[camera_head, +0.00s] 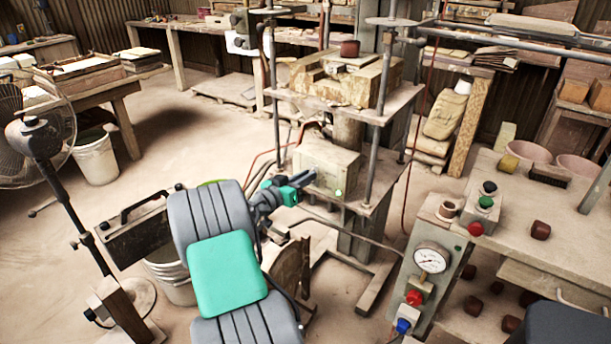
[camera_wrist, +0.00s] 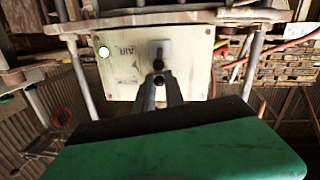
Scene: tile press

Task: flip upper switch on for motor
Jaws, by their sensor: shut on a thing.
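The pale control box (camera_head: 325,168) sits on the press's lower shelf, with a lit green lamp (camera_head: 338,193) on its face. My gripper (camera_head: 309,177) reaches it from the left. The fingertips hide most of the lever. I cannot tell the lever's position or read which switch it is.
Press rods (camera_head: 373,150) stand beside the box, with hoses nearby. A bench with a gauge (camera_head: 432,258) and several buttons is at the right. A fan (camera_head: 40,150) and a bucket (camera_head: 97,158) stand at the left. Open floor lies between.

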